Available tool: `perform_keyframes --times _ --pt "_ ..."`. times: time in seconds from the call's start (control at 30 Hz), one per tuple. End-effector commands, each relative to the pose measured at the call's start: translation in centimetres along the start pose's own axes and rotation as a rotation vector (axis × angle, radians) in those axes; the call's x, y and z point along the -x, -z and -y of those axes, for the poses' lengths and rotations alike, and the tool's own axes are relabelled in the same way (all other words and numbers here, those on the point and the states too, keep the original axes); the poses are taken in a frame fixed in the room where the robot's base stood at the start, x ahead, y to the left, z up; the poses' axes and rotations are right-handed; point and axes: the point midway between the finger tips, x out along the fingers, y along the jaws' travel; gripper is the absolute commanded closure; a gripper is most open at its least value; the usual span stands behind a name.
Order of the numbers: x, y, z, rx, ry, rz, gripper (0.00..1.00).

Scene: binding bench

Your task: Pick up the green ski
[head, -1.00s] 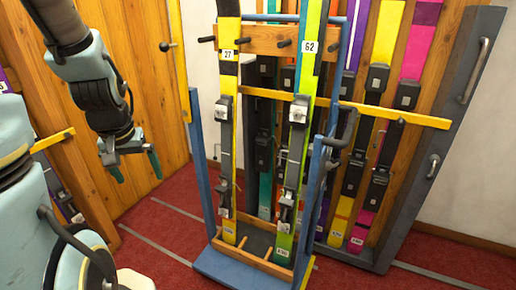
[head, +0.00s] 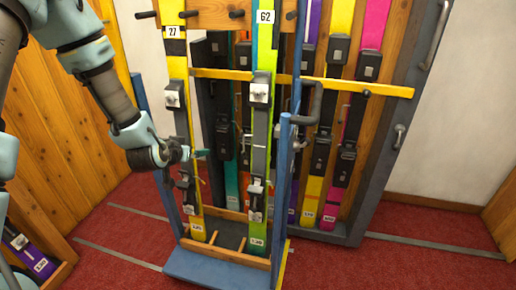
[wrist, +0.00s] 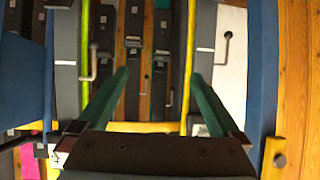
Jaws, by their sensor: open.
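The green ski (head: 265,52), marked 62, stands upright in the blue-framed rack (head: 287,190), with grey bindings on its front. A yellow ski (head: 177,70), marked 27, stands upright to its left in the same rack. My gripper (head: 203,154) is near the yellow ski's lower binding, pointing toward the green ski and apart from it. In the wrist view my gripper (wrist: 160,78) shows two teal fingers spread wide with nothing between them. A lime-green edge (wrist: 86,50), probably the green ski's, shows beyond the left finger.
A yellow bar (head: 350,87) crosses the rack at mid height. Several more skis stand in a wooden rack with a dark side frame (head: 398,130) behind. A wooden wall (head: 75,140) is at left. Red carpet (head: 420,265) is clear at front right.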

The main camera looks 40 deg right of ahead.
Motion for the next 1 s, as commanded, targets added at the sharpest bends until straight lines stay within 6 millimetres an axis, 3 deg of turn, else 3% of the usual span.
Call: perform_keyframes --times 0.03,0.2,0.3,0.4,0.57,1.0 --pt "-2.0 -0.9 -3.3 -0.014 -0.039 -0.065 0.0" --pt "-4.8 -1.7 -11.8 -0.026 -0.1 -0.311 0.0" --pt "-5.0 -2.5 -15.3 -0.013 -0.108 -0.424 0.0" --pt "-4.8 -3.1 -17.5 0.003 -0.103 -0.501 0.0" --pt "-4.5 -3.4 -18.8 0.018 -0.093 -0.559 0.0" --pt "-8.9 -0.4 -19.2 0.018 -0.09 -0.565 0.0"
